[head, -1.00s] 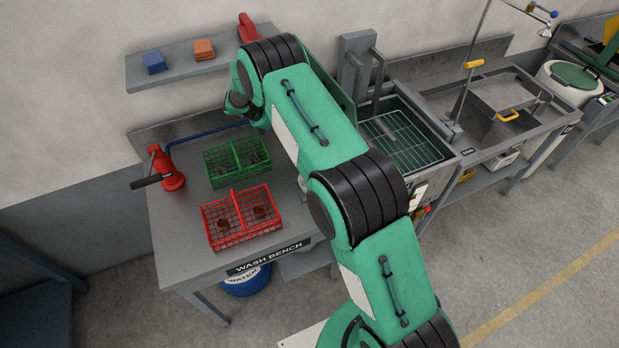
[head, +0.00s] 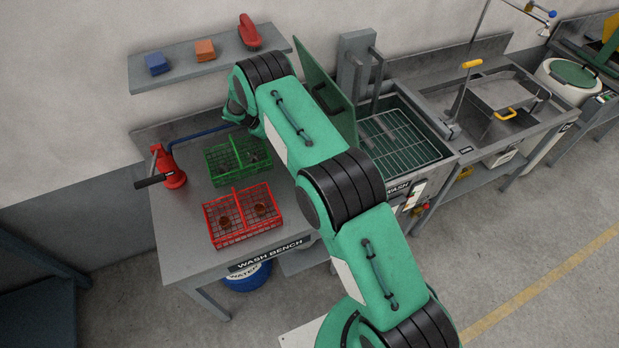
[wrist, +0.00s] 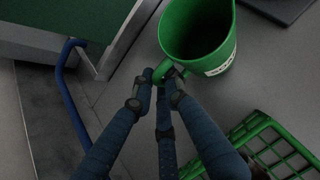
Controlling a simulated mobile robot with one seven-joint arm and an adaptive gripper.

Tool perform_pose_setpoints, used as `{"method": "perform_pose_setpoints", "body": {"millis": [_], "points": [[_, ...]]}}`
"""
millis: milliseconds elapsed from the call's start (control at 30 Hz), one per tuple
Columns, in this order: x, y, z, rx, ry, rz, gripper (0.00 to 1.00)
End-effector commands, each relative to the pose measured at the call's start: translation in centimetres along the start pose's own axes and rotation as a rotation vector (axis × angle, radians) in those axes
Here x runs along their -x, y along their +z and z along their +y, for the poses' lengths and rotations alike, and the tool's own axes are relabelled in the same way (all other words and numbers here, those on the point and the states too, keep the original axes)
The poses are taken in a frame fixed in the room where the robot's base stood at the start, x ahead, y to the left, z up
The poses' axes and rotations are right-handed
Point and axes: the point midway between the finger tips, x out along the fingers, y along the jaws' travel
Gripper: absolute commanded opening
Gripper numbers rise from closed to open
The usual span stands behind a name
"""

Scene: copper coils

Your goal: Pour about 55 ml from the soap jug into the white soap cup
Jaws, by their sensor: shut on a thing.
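A green jug (wrist: 222,52) with a white label, partly turned away, shows at the top of the wrist view. It looks like the soap jug. My gripper (wrist: 163,78) is shut on its handle, its dark blue fingers closing around it from below. The jug's open mouth faces the camera; its inside is dark, and I cannot tell the liquid level. In the head view my arm hides the gripper and the jug. I cannot make out the white soap cup in any view.
A green basket (head: 211,174) and a red basket (head: 235,238) stand on the wash bench (head: 185,250). A red pump (head: 172,172) with a blue pipe (head: 207,134) is at its left. A shelf (head: 180,72) hangs above. A sink with a rack (head: 395,140) lies right.

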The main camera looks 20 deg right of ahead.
Motion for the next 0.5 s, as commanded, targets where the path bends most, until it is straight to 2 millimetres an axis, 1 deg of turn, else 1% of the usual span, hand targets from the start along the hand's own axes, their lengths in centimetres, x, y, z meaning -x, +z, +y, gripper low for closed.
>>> {"method": "perform_pose_setpoints", "body": {"millis": [300,500], "points": [[0.3,0.5,-0.1,-0.018,0.023,0.007,0.00],[0.8,1.1,-0.8,-0.070,0.076,0.023,0.00]]}}
